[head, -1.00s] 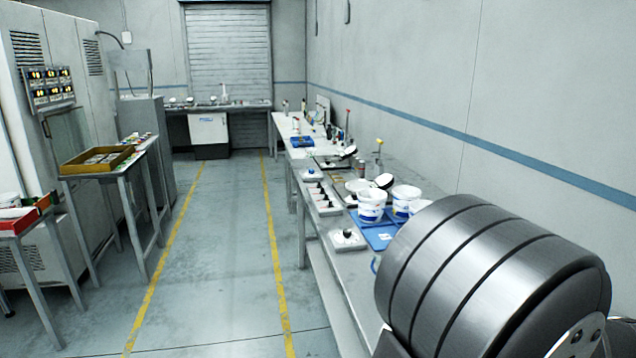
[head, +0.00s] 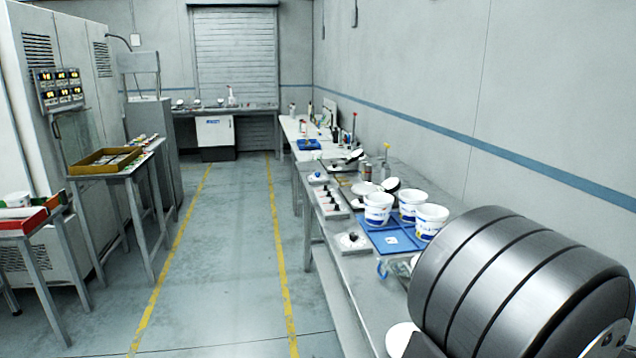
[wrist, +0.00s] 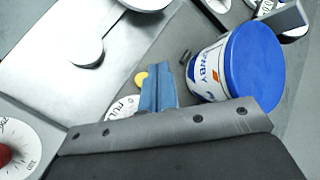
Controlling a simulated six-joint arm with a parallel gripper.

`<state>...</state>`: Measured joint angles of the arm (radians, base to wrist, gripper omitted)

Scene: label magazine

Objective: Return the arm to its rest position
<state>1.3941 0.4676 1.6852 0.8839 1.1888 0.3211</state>
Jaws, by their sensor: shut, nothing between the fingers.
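My gripper (wrist: 158,88) shows in the wrist view as two blue fingers close together beyond a grey bolted bar. It is shut and empty. A white tub with a blue lid (wrist: 256,66) lies to the right of the fingers, apart from them in the picture. In the head view a large grey ribbed cylinder, part of my own arm, fills the lower right; my gripper does not show there. The arm hides part of the near bench.
A long bench (head: 352,268) runs along the right wall. White tubs (head: 378,209) stand on and around a blue mat (head: 389,242). A side table at left holds a brown tray (head: 84,167). The floor aisle (head: 225,260) between the yellow lines is clear.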

